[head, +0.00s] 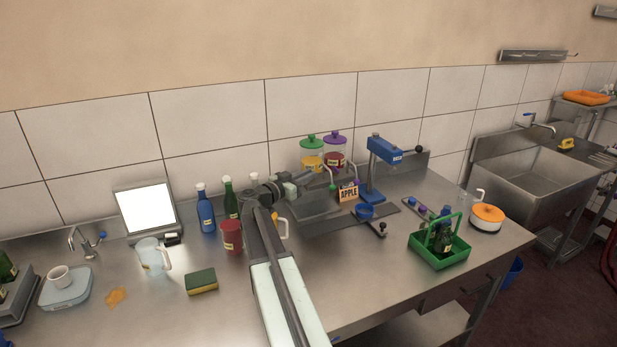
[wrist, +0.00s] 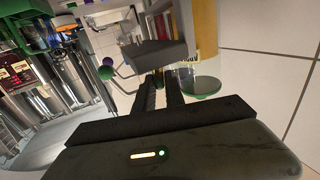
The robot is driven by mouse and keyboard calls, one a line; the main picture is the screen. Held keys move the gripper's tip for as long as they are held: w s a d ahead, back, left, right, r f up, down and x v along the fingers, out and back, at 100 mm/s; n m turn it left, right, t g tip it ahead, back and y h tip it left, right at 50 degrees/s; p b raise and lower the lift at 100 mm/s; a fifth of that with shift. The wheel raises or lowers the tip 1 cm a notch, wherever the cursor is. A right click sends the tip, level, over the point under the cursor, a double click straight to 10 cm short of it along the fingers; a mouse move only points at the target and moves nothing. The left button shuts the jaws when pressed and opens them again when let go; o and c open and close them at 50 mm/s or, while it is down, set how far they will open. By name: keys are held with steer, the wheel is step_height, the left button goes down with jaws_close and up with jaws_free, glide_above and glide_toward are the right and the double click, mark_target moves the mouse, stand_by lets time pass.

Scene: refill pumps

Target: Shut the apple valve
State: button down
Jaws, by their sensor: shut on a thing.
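Two clear dispensers stand at the back wall, one with a green lid (head: 312,141) and yellow contents, one with a purple lid (head: 335,137) and dark red contents. An orange sign reading APPLE (head: 348,193) stands in front of them. A green ball (head: 332,187) and a purple ball (head: 356,182) show at the outlets; in the wrist view the green ball (wrist: 105,72) is left of the fingers. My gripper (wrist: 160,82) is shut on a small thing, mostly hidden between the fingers. I cannot tell what part it is. The green lid (wrist: 201,87) lies right of the fingers.
A red jug (head: 231,237) and blue bottle (head: 206,209) are left of my arm. A green crate (head: 440,253) is at front right.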

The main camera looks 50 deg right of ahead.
steer(key=m+g, duration=0.1)
steer(key=g, duration=0.1)
steer(key=w+m+g, duration=0.1)
steer(key=m+g, duration=0.1)
steer(key=shift+d+g+y, duration=0.1)
steer(key=shift+g+y, duration=0.3)
steer(key=shift+s+m+g+y, duration=0.1)
steer(key=shift+m+g+y, duration=0.2)
steer(key=shift+m+g, duration=0.4)
steer(key=shift+s, duration=0.1)
steer(key=c, duration=1.5)
jaws_free()
steer(key=shift+o, duration=0.2)
steer(key=v, duration=0.8)
